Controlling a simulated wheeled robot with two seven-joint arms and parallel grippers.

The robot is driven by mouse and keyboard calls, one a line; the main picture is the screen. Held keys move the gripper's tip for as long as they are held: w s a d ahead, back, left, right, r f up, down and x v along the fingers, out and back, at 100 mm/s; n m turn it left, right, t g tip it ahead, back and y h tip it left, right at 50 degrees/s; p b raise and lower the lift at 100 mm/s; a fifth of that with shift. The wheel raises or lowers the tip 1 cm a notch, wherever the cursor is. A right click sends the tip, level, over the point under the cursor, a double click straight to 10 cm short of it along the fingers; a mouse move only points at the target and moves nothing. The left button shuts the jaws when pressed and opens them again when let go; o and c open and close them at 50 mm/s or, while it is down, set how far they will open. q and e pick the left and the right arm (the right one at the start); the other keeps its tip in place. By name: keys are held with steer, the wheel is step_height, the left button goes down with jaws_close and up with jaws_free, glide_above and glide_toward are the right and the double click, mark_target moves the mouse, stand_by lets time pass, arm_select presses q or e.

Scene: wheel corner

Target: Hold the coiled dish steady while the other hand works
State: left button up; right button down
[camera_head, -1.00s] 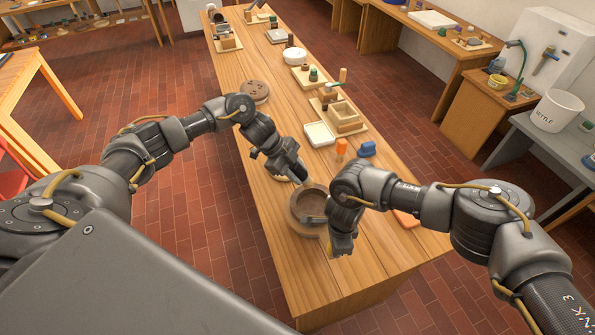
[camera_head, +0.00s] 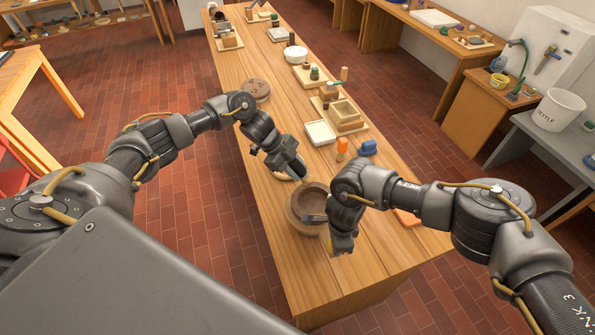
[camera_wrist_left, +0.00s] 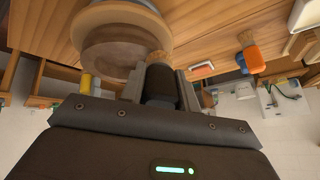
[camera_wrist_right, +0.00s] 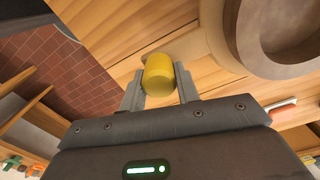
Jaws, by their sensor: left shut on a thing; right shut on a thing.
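The brown round dish (camera_head: 306,207) sits near the front end of the long table. It also shows in the left wrist view (camera_wrist_left: 118,55) and, in part, in the right wrist view (camera_wrist_right: 285,30). My left gripper (camera_head: 303,178) is at the dish's far side, shut on a dark-handled tool (camera_wrist_left: 160,84) with a tan tip. The tip is close to the dish's side; contact cannot be told. My right gripper (camera_wrist_right: 159,82) is beside the dish on the right, shut on a yellow cylinder (camera_wrist_right: 157,76). My right arm hides part of the dish's right side.
An orange-handled tool (camera_head: 342,147) and a blue object (camera_head: 367,148) stand beyond the dish. A brown disc (camera_head: 256,90) lies at the left edge. The table's front end is bare.

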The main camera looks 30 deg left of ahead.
arm_select(q)
steer(key=shift+s+a+f, duration=0.1)
arm_select(e)
steer(key=shift+r, duration=0.1)
arm_select(q)
steer(key=shift+s+d+f, duration=0.15)
steer(key=shift+s+d, duration=0.45)
steer(key=shift+d, duration=0.05)
steer(key=shift+s, duration=0.1)
steer(key=shift+s, duration=0.1)
arm_select(e)
steer(key=shift+w, duration=0.1)
arm_select(q)
steer(key=shift+w+a+r, duration=0.2)
steer(key=shift+w+a, duration=0.5)
steer(key=shift+a, duration=0.05)
steer(key=shift+s+f, duration=0.1)
